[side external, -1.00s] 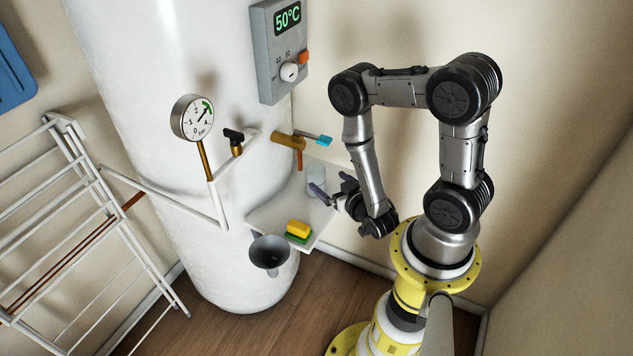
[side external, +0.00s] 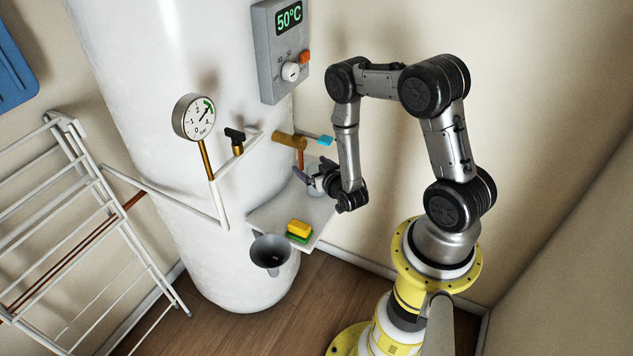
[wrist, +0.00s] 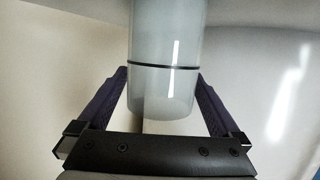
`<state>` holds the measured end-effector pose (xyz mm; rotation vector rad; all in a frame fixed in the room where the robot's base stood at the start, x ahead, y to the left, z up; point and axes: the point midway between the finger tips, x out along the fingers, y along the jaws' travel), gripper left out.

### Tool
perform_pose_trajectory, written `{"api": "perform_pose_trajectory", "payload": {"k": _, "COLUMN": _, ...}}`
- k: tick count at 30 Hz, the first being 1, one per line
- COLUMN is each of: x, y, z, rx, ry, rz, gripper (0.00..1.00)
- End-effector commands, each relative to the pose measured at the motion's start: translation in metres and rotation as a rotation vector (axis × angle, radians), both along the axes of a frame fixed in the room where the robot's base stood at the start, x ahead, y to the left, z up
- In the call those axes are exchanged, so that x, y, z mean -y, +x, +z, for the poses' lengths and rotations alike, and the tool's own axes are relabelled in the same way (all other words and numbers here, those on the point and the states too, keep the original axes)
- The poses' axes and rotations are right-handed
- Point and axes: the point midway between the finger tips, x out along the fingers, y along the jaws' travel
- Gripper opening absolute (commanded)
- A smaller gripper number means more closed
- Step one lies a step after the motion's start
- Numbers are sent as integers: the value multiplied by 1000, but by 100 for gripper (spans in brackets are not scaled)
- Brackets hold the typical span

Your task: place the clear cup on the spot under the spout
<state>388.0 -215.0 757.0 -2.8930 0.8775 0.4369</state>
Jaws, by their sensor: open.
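The clear cup (wrist: 165,55) is a translucent cylinder with a dark line around it. My gripper is open around the cup. The brass spout (side external: 300,157) points down from a tap with a blue handle (side external: 325,140), just left of and behind my gripper. The spot under the spout cannot be made out.
The white shelf (side external: 270,212) holds a yellow and green sponge (side external: 299,231) near its front. A grey funnel (side external: 270,253) hangs at the shelf's front left. The white tank (side external: 180,120) with a gauge (side external: 194,116) stands behind. A drying rack (side external: 70,230) is at left.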

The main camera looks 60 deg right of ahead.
Motion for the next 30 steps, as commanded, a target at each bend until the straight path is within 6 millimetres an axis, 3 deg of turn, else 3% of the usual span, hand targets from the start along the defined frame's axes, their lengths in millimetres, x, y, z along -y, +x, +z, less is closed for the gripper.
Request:
{"api": "perform_pose_trajectory", "payload": {"k": 8, "x": 1, "y": 1, "z": -1, "rx": -1, "ry": 1, "rz": 0, "gripper": 98}}
{"api": "perform_pose_trajectory", "payload": {"k": 23, "x": 1, "y": 1, "z": 0, "rx": 0, "ry": 0, "rz": 0, "gripper": 8}}
{"api": "perform_pose_trajectory", "payload": {"k": 30, "x": 1, "y": 2, "z": 1, "rx": 1, "ry": -1, "rz": 0, "gripper": 8}}
